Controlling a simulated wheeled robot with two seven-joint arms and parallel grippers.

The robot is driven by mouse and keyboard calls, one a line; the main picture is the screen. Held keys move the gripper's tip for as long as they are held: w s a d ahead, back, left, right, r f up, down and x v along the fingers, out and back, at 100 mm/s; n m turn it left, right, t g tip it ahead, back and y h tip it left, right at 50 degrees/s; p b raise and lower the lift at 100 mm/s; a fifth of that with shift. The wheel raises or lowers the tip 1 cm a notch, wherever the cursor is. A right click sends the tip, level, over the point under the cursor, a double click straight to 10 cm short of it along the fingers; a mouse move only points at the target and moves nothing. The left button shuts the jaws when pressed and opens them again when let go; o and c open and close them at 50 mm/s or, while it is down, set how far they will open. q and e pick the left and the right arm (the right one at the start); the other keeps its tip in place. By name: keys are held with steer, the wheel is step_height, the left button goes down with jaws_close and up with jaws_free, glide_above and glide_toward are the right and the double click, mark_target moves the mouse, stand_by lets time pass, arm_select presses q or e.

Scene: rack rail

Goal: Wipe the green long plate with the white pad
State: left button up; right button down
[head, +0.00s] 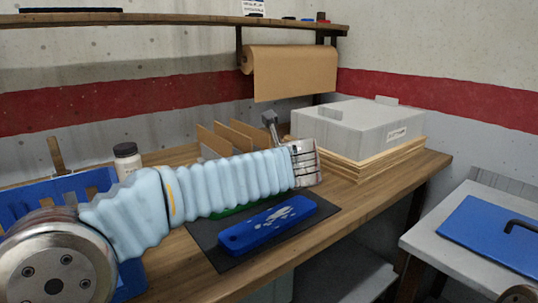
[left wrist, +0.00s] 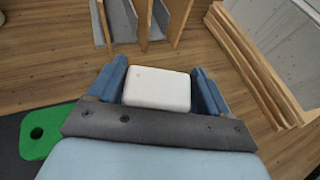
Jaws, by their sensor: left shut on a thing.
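My left gripper (left wrist: 158,82) is shut on the white pad (left wrist: 158,90), with a blue finger on each side of it in the left wrist view. In the head view my left arm reaches across the bench, and its gripper end (head: 306,163) hides the pad. The green long plate (left wrist: 42,132) has a round hole and shows at the left of the wrist view, apart from the pad. In the head view only a green sliver (head: 228,211) shows below my arm. My right gripper is not in view.
A blue long plate (head: 250,235) with whitish smears lies on a dark mat (head: 222,258), in front of the green plate. Upright brown dividers (head: 222,138) stand behind my arm. A grey box (head: 350,125) sits on stacked boards at right. A white bottle (head: 127,160) stands left.

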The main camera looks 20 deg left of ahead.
arm_select(q)
steer(key=shift+f+b, duration=0.65)
steer(key=shift+f, duration=0.4)
stand_by(0.5)
steer(key=shift+s+a, duration=1.15)
steer(key=shift+s, duration=0.25)
steer(key=shift+s+a+f+b, duration=0.1)
steer(key=shift+s+a+b, duration=0.5)
steer(key=shift+s+a, duration=0.55)
steer(key=shift+s, duration=0.3)
steer(key=shift+w+p, duration=0.1)
steer(key=shift+p, duration=0.3)
steer(key=shift+w+d+r+p, duration=0.25)
steer(key=shift+w+d+p, duration=0.55)
steer(key=shift+w+d, duration=0.3)
steer(key=shift+w+d+f, duration=0.1)
steer(key=shift+w+d, duration=0.55)
steer(key=shift+w, duration=0.15)
steer(key=shift+w+d+f, duration=0.1)
steer(key=shift+w+d, duration=0.5)
steer(key=shift+w, duration=0.2)
